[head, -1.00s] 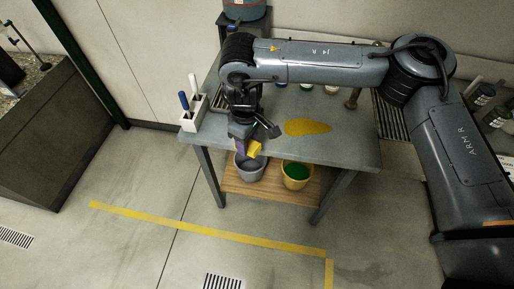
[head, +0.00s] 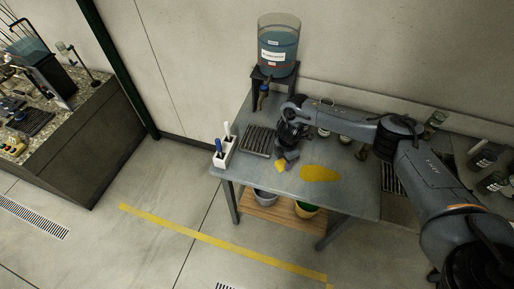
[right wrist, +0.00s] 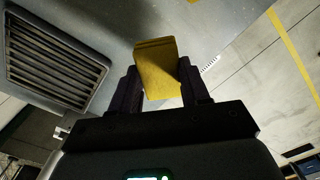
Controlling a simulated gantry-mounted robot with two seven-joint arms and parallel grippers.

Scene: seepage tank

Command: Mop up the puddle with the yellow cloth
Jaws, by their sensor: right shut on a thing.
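The puddle (head: 320,173) is a flat yellow-amber patch on the grey table top, right of the middle. My right gripper (head: 286,160) is left of the puddle, over the table near its front. It is shut on the yellow cloth (head: 281,166), which hangs below it. In the right wrist view the cloth (right wrist: 157,68) sits folded between the two dark fingers (right wrist: 158,88). I cannot tell whether the cloth touches the table; it is apart from the puddle. My left gripper is not in view.
A white holder (head: 225,153) with blue and white handles stands at the table's left corner, beside a slotted drain (head: 258,141). A tank (head: 278,45) stands behind. Jars line the back.

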